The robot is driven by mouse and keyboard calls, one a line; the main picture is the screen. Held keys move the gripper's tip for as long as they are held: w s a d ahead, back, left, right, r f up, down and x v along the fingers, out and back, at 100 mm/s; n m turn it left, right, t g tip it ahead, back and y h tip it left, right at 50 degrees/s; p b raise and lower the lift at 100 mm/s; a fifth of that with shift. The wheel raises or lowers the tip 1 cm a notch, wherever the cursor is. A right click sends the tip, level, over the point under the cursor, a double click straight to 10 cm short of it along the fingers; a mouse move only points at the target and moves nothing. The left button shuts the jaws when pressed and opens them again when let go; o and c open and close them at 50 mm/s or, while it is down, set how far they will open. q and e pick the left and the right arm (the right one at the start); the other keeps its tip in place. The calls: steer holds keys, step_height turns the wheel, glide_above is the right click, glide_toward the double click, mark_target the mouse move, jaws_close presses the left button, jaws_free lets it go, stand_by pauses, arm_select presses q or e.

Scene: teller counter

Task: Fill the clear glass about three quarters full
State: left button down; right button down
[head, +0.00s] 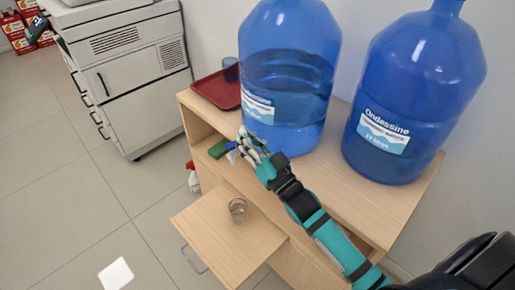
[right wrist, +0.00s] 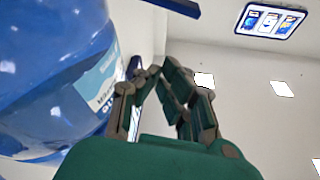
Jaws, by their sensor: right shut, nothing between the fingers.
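The clear glass (head: 237,207) stands upright on the low pull-out board of the wooden stand. It looks empty, though it is small in view. My right gripper (head: 246,146) is shut and empty. It is above and behind the glass, in front of the left blue water bottle (head: 288,82), and hides part of its lower front. In the right wrist view my fingers (right wrist: 160,75) come together, with the bottle (right wrist: 50,75) close on the left. A water line shows inside this bottle. No tap is clearly visible. My left gripper is not in view.
A second blue bottle (head: 415,95) stands right on the wooden stand (head: 345,185). A small green thing (head: 218,149) lies near my gripper. The pull-out board (head: 215,235) is mostly clear.

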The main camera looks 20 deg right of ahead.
mark_target(236, 144)
steer(key=shift+w+a+f, duration=0.4)
steer(key=shift+w+f, duration=0.15)
steer(key=shift+f, duration=0.25)
steer(key=shift+w+a+f, duration=0.4)
steer(key=shift+w+f, duration=0.1)
steer(key=shift+f, duration=0.25)
